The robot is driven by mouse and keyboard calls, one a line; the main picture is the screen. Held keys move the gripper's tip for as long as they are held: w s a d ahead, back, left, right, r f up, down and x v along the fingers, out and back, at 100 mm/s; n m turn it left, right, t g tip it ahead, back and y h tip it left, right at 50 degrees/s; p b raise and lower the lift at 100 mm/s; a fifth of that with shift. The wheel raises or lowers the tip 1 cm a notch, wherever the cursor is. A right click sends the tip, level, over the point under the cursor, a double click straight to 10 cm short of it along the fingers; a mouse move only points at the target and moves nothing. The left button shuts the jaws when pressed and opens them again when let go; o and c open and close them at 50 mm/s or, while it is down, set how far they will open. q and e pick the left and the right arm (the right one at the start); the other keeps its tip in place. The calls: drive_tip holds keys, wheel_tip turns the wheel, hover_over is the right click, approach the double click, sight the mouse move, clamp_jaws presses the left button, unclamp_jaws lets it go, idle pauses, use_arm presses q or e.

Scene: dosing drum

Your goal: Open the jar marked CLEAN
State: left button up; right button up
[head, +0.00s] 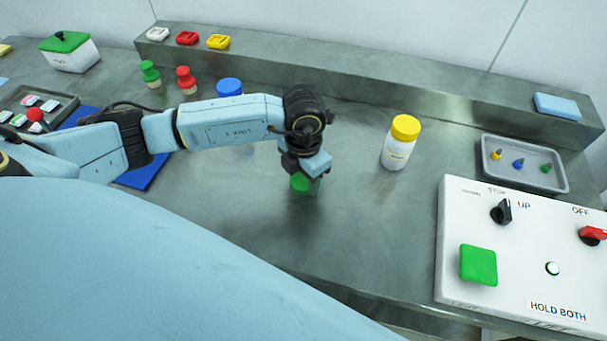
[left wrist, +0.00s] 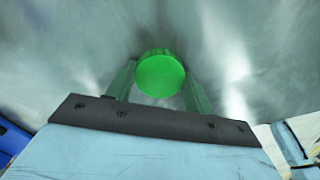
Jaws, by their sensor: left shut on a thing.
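My left gripper (head: 303,182) is above the middle of the steel bench and points down. It is shut on a green round cap-like piece, which shows as a green disc (left wrist: 160,76) between the two fingers in the left wrist view. In the head view the gripper covers much of it, and no white jar body shows under it. A white jar with a yellow lid (head: 397,150) stands upright to the right, apart from the gripper; its label is too small to read. A blue lid (head: 229,87) shows behind my left arm; its body is hidden. My right gripper is not in view.
A white control box (head: 520,285) with knobs and a green button fills the front right. A grey tray (head: 525,188) with small coloured pieces lies behind it. Green (head: 150,73) and red (head: 186,79) knobbed pieces stand at the back left. Bare bench surrounds the gripper.

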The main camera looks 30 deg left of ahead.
sight(304, 180)
use_arm(q)
drive_tip(key=shift+f, duration=0.1)
drive_tip(key=shift+c, duration=0.2)
drive_tip(key=o, duration=0.6)
drive_tip(key=shift+f, duration=0.1)
drive_tip(key=o, duration=0.5)
drive_tip(key=shift+r, duration=0.25)
wheel_tip(304, 180, up, 12)
